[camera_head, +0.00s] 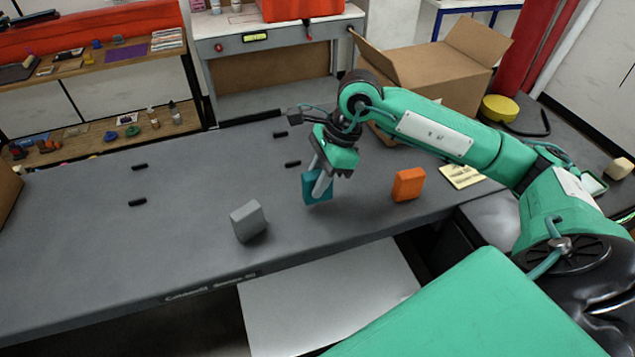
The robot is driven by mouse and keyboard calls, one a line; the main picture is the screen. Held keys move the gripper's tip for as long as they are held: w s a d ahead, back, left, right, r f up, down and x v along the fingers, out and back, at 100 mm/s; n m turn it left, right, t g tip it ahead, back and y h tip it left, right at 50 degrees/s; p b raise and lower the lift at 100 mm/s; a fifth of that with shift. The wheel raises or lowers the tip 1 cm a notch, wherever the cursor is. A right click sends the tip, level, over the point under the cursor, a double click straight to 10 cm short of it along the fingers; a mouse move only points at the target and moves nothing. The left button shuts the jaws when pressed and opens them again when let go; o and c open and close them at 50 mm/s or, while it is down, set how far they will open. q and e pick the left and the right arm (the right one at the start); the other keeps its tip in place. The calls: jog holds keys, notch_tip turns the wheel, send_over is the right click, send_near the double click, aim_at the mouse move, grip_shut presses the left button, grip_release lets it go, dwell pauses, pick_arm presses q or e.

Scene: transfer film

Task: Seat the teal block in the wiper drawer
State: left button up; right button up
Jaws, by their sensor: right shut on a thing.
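The teal block (311,188) is held between the fingers of my right gripper (321,183), above the grey table (120,245) near its middle. The fingers are shut on it and cover part of it. I cannot tell if its lower edge touches the table. A pale grey flat panel (325,300) shows below the table's front edge. I cannot tell if it is the wiper drawer. My left gripper is not in view.
A grey block (248,221) stands left of the teal block and an orange block (408,184) right of it. Small black handles (138,203) sit on the tabletop. An open cardboard box (440,72) stands at the back right. The table's left part is mostly clear.

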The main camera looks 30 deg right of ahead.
jog(key=shift+f+p, duration=0.35)
jog(key=shift+f, duration=0.95)
jog(key=shift+f, duration=0.15)
jog(key=o, duration=1)
